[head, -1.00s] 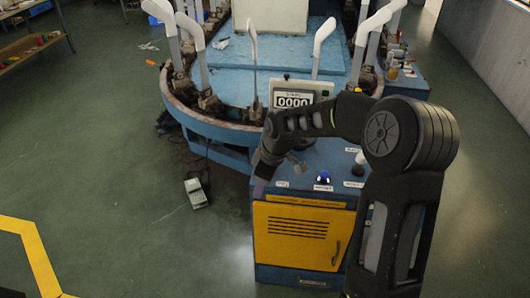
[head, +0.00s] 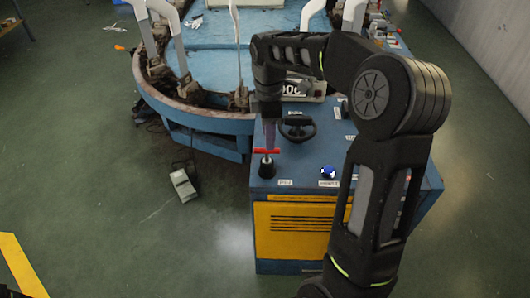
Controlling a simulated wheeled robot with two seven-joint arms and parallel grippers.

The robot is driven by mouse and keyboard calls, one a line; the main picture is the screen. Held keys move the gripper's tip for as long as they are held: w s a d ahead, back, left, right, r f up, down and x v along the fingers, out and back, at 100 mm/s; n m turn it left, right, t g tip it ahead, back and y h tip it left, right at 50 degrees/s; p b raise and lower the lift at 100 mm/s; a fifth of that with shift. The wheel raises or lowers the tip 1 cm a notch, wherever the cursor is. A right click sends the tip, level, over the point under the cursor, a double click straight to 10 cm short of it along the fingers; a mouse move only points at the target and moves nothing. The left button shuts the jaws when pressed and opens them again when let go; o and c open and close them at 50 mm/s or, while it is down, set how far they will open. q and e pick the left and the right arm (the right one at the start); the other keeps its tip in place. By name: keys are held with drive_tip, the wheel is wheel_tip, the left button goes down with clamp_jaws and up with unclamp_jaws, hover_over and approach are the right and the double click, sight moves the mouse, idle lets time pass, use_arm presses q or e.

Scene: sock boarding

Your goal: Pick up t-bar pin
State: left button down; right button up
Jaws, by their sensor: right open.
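The fingers are small and partly blurred into the pin, so contact is unclear. The gripper is open. My left gripper is out of view.
A black handwheel (head: 297,127) stands just right of the pin. A blue-and-white knob (head: 328,172) is on the cabinet top (head: 300,168). A counter display (head: 303,88) is behind, partly covered by my arm. A carousel with white leg forms (head: 174,40) stands behind left. A grey pedal (head: 183,185) lies on the floor.

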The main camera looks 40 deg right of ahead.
sight(267, 152)
drive_tip(key=shift+f, duration=1.35)
drive_tip(key=shift+w+a+f+p, duration=0.1)
drive_tip(key=shift+f+p, duration=0.25)
drive_tip(key=shift+f, duration=0.95)
drive_tip(key=shift+w+f+p, duration=0.1)
drive_tip(key=shift+f+p, duration=0.25)
drive_tip(key=shift+f, duration=0.95)
clamp_jaws()
